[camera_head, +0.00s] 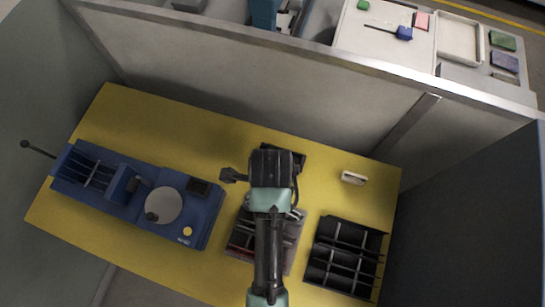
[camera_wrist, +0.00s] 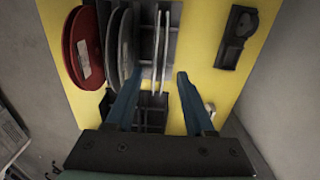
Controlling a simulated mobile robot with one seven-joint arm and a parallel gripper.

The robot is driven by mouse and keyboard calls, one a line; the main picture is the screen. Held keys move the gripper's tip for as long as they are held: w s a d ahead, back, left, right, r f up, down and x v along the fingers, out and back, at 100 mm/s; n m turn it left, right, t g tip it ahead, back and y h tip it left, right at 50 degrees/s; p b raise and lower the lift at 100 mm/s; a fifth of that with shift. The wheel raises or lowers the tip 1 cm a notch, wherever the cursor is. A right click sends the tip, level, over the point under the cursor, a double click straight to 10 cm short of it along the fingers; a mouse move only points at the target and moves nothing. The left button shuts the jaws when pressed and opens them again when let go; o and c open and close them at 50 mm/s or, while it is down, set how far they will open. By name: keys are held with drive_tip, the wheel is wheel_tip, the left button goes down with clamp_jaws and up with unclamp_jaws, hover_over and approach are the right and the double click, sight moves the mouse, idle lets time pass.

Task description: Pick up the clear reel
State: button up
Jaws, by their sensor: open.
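In the wrist view, my gripper (camera_wrist: 158,77) is open, its two blue fingers spread apart. Thin pale reels (camera_wrist: 161,45) stand on edge between and beyond the fingertips; one of them may be the clear reel, but I cannot tell for sure. A grey-white reel (camera_wrist: 116,45) stands to their left, close to the left finger. A red reel (camera_wrist: 82,48) stands farther left. The reels sit in a dark slotted rack (camera_wrist: 172,45). In the head view, this rack (camera_head: 238,247) is partly hidden under my arm, and my fingers cannot be made out.
A dark slotted rack (camera_head: 345,260) stands to the right on the yellow table (camera_head: 120,112). A blue machine (camera_head: 207,222) with a grey disc is at left. A small white object (camera_head: 353,178) lies at the back right. Grey walls enclose the table.

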drive_tip(key=shift+s+d+f+p, duration=0.1)
drive_tip(key=shift+f+p, duration=0.25)
drive_tip(key=shift+f, duration=1.55)
drive_tip(key=shift+s+d+f+p, duration=0.1)
drive_tip(key=shift+f+p, duration=0.2)
drive_tip(key=shift+f, duration=1.55)
drive_tip(key=shift+a, duration=0.1)
clamp_jaws()
drive_tip(key=shift+w, duration=0.1)
